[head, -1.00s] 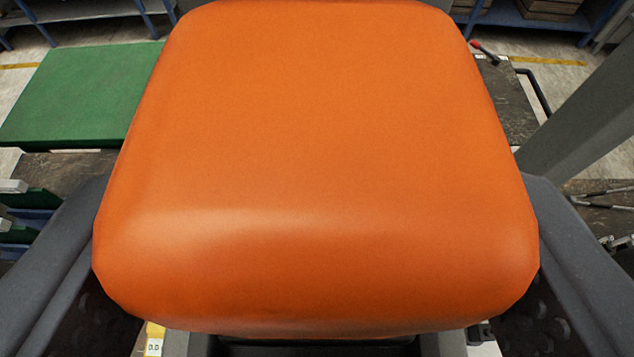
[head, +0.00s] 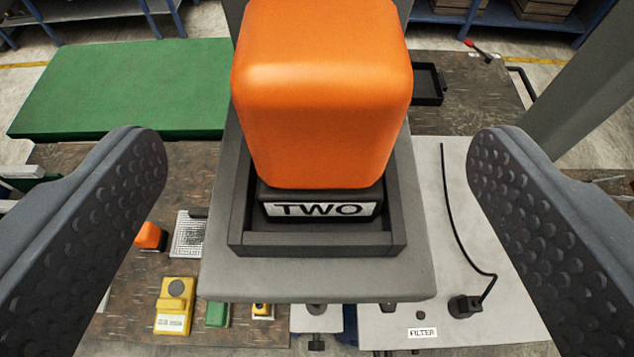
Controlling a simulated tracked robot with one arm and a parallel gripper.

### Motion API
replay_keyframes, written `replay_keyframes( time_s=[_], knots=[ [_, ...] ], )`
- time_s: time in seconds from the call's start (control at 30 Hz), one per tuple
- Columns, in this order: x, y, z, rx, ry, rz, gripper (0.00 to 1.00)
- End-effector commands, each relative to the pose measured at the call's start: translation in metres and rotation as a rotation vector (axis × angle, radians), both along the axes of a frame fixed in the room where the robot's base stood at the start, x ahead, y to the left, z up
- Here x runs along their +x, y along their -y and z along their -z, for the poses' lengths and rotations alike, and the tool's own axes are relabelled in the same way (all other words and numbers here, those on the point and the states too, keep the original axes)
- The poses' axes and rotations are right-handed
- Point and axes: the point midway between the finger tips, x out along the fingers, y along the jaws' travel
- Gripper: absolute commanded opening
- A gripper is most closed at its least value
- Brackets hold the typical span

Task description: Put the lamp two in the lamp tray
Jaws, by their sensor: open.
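The lamp two (head: 322,100) is an orange rounded block on a dark base with a white label reading TWO. It stands upright inside a dark, low-walled tray (head: 318,246), which sits on a raised grey platform (head: 318,281). My gripper (head: 320,165) is open wide, one dark dimpled finger at each side of the picture. Both fingers are clear of the lamp and the tray, and nothing is between them touching either one.
Below lie a yellow device (head: 175,307), a small orange object (head: 150,237) and a metal mesh piece (head: 188,234). A grey board labelled FILTER (head: 422,332) carries a black cable (head: 465,250). A green mat (head: 125,85) and a black tray (head: 427,84) are behind.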

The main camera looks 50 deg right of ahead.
Motion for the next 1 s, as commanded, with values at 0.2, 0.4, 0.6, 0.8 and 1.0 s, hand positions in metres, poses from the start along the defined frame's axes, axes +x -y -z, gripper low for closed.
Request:
replay_keyframes(
  time_s=[0.2, 0.4, 0.6, 0.8, 1.0],
  knots=[
    [-0.024, -0.027, -0.014, 0.002, -0.002, -0.001, 0.82],
    [-0.029, -0.034, -0.018, 0.002, -0.003, 0.0, 0.82],
    [-0.028, -0.036, -0.018, -0.001, -0.004, -0.006, 0.82],
    [-0.023, -0.064, -0.025, -0.03, -0.013, -0.097, 0.82],
    [-0.018, -0.118, -0.026, -0.073, -0.018, -0.271, 0.82]
  ],
)
